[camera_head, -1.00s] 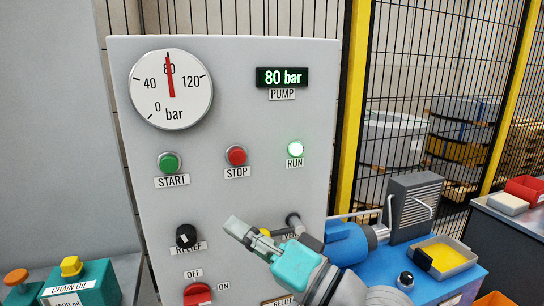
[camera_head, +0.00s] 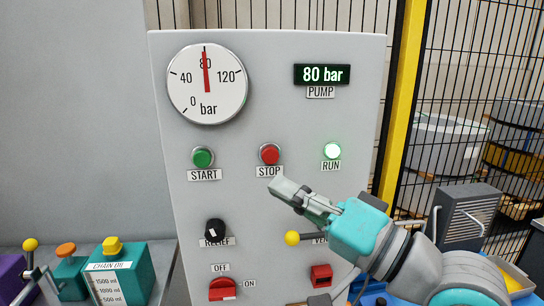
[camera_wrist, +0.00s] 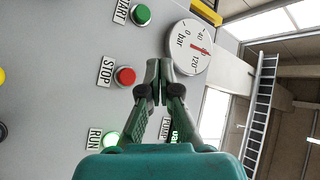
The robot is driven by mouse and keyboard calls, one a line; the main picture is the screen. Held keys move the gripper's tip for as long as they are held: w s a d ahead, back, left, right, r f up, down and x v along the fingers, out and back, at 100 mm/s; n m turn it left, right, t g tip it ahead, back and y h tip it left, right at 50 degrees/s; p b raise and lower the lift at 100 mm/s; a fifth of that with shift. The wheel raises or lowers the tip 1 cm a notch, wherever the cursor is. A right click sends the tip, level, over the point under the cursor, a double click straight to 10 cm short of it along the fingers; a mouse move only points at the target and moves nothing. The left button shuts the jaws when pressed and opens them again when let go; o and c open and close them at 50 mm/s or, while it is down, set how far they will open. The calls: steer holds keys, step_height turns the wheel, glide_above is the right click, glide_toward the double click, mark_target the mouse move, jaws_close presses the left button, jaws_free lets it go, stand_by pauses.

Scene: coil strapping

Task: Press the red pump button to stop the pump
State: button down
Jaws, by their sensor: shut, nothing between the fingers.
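The red STOP button (camera_head: 269,154) sits on the grey pump panel (camera_head: 290,215), right of the green START button (camera_head: 203,158). It also shows in the wrist view (camera_wrist: 125,77), just left of the fingertips. My gripper (camera_head: 278,187) is shut and empty. In the head view its fingertips are a little below the STOP label and do not cover the button. I cannot tell the exact gap to the panel. The RUN lamp (camera_head: 332,151) glows green, the pump display (camera_head: 322,74) reads 80 bar, and the gauge (camera_head: 207,84) needle points at 80.
Below the buttons are the black relief knob (camera_head: 215,230), a yellow-tipped vent lever (camera_head: 292,238) close under my gripper, and a red OFF/ON switch (camera_head: 222,289). A chain oil container (camera_head: 124,272) stands left of the panel. A yellow post (camera_head: 402,105) and mesh fence are at right.

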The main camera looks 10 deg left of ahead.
steer(key=shift+w+a, duration=0.4)
steer(key=shift+w, duration=0.95)
steer(key=shift+w+a, duration=0.4)
steer(key=shift+w, duration=0.9)
steer(key=shift+w+a, duration=0.4)
steer(key=shift+w, duration=0.95)
steer(key=shift+w, duration=0.2)
steer(key=shift+w+a, duration=0.1)
steer(key=shift+w, duration=0.1)
steer(key=shift+w+a, duration=0.15)
steer(key=shift+w, duration=0.3)
steer(key=shift+s, duration=0.15)
steer(key=shift+s+d, duration=0.25)
steer(key=shift+s, duration=0.45)
steer(key=shift+s+d, duration=0.25)
steer(key=shift+s, duration=0.55)
steer(key=shift+s+d, duration=0.2)
steer(key=shift+s, duration=0.6)
steer(key=shift+s+d, duration=0.25)
steer(key=shift+s, duration=0.55)
